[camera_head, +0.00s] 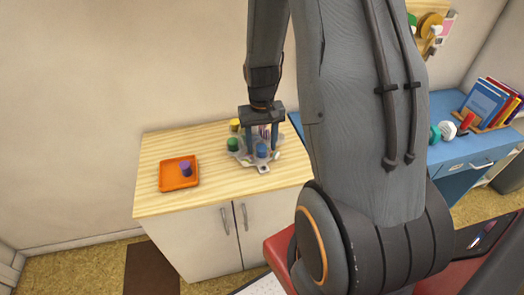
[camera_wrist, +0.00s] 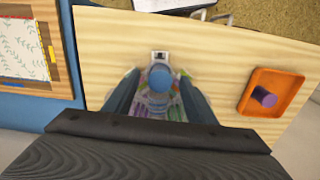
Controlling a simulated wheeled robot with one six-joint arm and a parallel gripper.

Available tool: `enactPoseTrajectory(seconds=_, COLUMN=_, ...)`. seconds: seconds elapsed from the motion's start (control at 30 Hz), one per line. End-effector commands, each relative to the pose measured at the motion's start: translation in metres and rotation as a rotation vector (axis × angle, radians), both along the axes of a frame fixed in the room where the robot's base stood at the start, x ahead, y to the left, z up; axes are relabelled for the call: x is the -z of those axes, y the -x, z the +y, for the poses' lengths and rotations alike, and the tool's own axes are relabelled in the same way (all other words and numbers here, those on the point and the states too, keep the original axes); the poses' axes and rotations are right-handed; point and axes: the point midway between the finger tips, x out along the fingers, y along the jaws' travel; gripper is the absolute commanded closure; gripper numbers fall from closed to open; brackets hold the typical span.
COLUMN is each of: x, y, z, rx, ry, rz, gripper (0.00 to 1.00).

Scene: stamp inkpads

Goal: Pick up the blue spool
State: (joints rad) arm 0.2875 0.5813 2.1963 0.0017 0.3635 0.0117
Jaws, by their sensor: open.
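The blue spool (camera_head: 261,151) stands on a grey holder (camera_head: 264,168) on the wooden cabinet top. In the wrist view the blue spool (camera_wrist: 159,77) shows from above, between the two fingers. My gripper (camera_head: 262,141) is open, pointing down over the holder, with its fingers on either side of the spool in the picture. In the wrist view my gripper (camera_wrist: 157,84) has its fingers spread and nothing clamped. Whether a finger touches the spool cannot be told.
A green spool (camera_head: 233,145) and a yellow spool (camera_head: 235,125) stand on the holder's left side. An orange tray (camera_head: 165,184) with a purple spool (camera_head: 186,169) sits to the left. The wood between tray and holder is clear. A blue desk (camera_head: 455,154) stands at right.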

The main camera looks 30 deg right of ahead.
Motion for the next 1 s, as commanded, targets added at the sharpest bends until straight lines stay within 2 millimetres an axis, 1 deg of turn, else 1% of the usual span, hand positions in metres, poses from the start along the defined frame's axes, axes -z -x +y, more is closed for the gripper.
enactPoseTrajectory(seconds=0.2, x=0.001, y=0.000, z=0.000, rx=0.000, ry=0.000, rz=0.000, gripper=0.49)
enactPoseTrajectory(seconds=0.23, x=0.001, y=0.000, z=0.000, rx=0.000, ry=0.000, rz=0.000, gripper=0.51)
enactPoseTrajectory(seconds=0.37, x=0.001, y=0.000, z=0.000, rx=0.000, ry=0.000, rz=0.000, gripper=0.73)
enactPoseTrajectory(seconds=0.4, x=0.001, y=0.000, z=0.000, rx=0.000, ry=0.000, rz=0.000, gripper=0.80)
enactPoseTrajectory(seconds=0.47, x=0.001, y=0.000, z=0.000, rx=0.000, ry=0.000, rz=0.000, gripper=0.90)
enactPoseTrajectory(seconds=0.5, x=0.001, y=0.000, z=0.000, rx=0.000, ry=0.000, rz=0.000, gripper=0.93)
enactPoseTrajectory(seconds=0.8, x=-0.001, y=0.000, z=0.000, rx=0.000, ry=0.000, rz=-0.001, gripper=0.93)
enactPoseTrajectory(seconds=1.0, x=-0.012, y=-0.001, z=0.000, rx=0.000, ry=0.001, rz=-0.003, gripper=0.93)
